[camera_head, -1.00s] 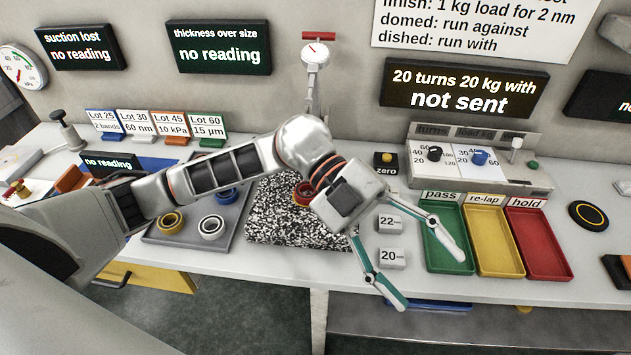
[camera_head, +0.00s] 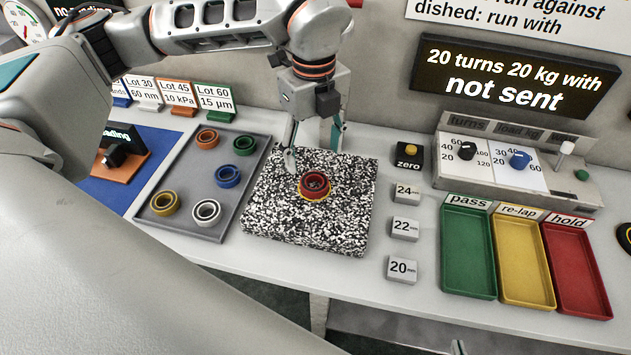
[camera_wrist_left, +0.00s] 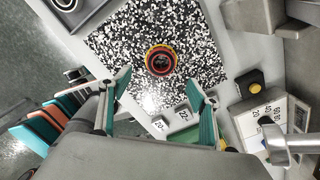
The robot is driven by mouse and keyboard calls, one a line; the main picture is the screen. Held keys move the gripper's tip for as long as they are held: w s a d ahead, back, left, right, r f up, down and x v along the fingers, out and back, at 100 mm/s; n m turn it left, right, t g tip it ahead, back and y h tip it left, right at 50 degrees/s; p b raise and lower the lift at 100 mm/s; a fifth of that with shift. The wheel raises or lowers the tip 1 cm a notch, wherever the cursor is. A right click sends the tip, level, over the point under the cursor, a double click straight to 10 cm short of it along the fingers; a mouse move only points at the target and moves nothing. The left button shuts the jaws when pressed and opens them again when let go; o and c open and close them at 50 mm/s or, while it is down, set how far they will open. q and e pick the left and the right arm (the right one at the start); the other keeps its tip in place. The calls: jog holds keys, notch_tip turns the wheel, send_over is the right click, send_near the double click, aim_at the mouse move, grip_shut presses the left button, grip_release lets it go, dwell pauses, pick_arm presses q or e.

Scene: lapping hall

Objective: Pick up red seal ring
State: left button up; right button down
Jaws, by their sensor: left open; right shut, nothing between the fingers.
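The red seal ring (camera_head: 315,182) lies near the middle of a black-and-white speckled slab (camera_head: 270,212). A yellow edge shows around its lower side; I cannot tell whether that is a separate ring beneath. In the left wrist view the red ring (camera_wrist_left: 160,60) shows inside the yellow edge, just beyond the fingertips. My left gripper (camera_head: 311,155) points down over the back part of the slab. It is open and empty, its fingers apart from the ring.
A grey tray (camera_head: 180,222) left of the slab holds several rings. Blocks marked 24, 22 and 20 (camera_head: 402,268) stand right of the slab. Green (camera_head: 467,250), yellow and red trays lie further right. A dial panel (camera_head: 520,172) stands behind them.

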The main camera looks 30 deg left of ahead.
aim_at(314, 187)
pick_arm(q)
notch_tip(314, 187, down, 8)
jog(key=shift+w+f, duration=0.1)
jog(key=shift+w, duration=0.05)
jog(key=c, duration=1.3)
notch_tip(314, 187, up, 20)
jog(key=shift+r+p, duration=0.1)
jog(key=shift+p, duration=0.25)
